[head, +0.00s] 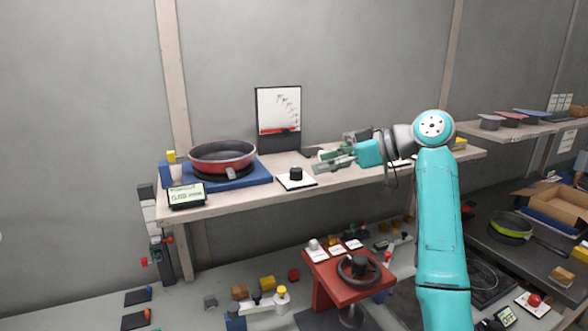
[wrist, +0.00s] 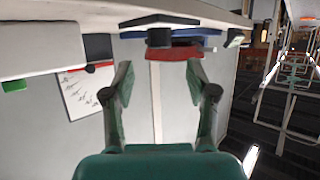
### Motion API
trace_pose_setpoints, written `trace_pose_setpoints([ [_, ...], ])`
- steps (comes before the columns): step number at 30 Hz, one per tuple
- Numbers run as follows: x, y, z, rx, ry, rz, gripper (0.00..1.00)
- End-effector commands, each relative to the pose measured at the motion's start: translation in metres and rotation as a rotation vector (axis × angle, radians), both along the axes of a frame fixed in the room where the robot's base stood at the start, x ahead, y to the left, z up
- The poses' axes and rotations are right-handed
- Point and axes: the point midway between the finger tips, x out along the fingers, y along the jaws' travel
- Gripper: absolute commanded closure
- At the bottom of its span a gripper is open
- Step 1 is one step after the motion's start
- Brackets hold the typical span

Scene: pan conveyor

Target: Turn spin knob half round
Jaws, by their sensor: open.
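The spin knob (head: 296,173) is a short black cylinder on a white plate (head: 297,183), on the shelf to the right of the red pan. My gripper (head: 321,161) is to the right of the knob, above the shelf, pointing left towards it. Its two fingers are spread with nothing between them. In the wrist view the knob (wrist: 160,38) shows beyond the fingertips, roughly centred between them, under its white plate (wrist: 160,20). My gripper (wrist: 159,66) and the knob are apart. I cannot make out a pointer mark on the knob.
The red pan (head: 222,155) sits on a blue base (head: 245,179), left of the knob. A small display (head: 187,195) stands at the shelf's left front. A white board (head: 278,110) stands behind. A red stand with a black handwheel (head: 359,269) is below the shelf (head: 232,203).

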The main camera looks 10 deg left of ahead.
Motion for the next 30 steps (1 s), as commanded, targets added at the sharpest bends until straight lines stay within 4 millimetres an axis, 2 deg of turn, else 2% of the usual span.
trace_pose_setpoints([
  [6, 0.007, 0.037, -0.016, 0.0, 0.002, 0.001, 0.42],
  [12, 0.012, 0.061, -0.026, 0.0, 0.001, 0.001, 0.42],
  [18, 0.014, 0.072, -0.03, 0.0, -0.001, -0.001, 0.42],
  [26, 0.014, 0.073, -0.031, 0.0, -0.001, -0.001, 0.42],
  [29, 0.014, 0.072, -0.031, 0.0, -0.001, -0.001, 0.62],
  [30, 0.014, 0.072, -0.031, 0.0, -0.001, -0.001, 0.72],
])
